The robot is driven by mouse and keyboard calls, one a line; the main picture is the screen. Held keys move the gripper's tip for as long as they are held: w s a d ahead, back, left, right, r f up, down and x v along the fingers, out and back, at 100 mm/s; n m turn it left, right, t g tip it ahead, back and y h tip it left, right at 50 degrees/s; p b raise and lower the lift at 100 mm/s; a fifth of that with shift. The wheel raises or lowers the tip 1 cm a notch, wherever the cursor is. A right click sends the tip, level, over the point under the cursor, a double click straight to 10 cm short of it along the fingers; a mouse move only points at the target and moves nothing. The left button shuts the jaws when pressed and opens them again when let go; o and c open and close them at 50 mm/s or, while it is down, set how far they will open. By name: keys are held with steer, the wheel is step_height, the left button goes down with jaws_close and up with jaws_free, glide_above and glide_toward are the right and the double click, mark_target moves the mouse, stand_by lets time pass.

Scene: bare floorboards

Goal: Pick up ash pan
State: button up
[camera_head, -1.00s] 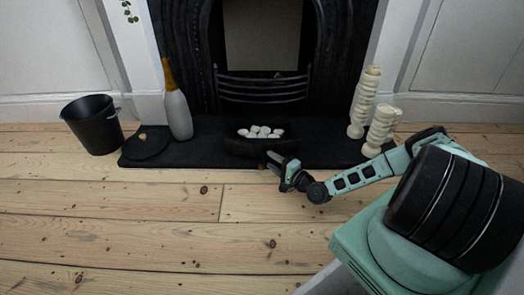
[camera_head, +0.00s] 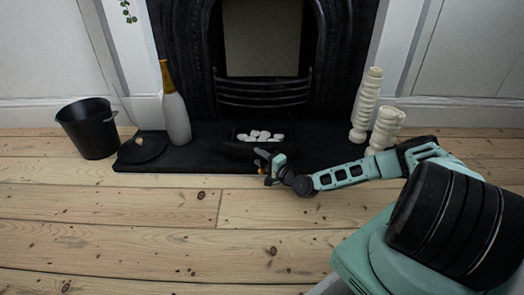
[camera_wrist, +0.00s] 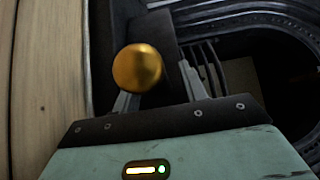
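The ash pan (camera_head: 237,147) looks like a low black box holding white stones (camera_head: 262,136). It rests on the dark hearth in front of the fireplace. My gripper (camera_head: 266,168) is at its front, right of the middle, with its fingers spread. In the wrist view, a round brass knob (camera_wrist: 137,68) sits over the left finger. A dark panel (camera_wrist: 174,58), probably the pan's front, lies between the two fingers of my gripper (camera_wrist: 158,92). Whether the fingers touch it cannot be told.
A black bucket (camera_head: 89,130) stands at the left on the floorboards. A white bottle-like vase (camera_head: 176,115) and a dark round plate (camera_head: 141,149) are on the hearth's left. Two cream stacked ornaments (camera_head: 365,108) stand on the right.

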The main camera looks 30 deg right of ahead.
jaws_close()
steer(key=shift+r, duration=0.1)
steer(key=shift+r, duration=0.1)
step_height(320, 180, up, 28)
steer(key=p, duration=1.7)
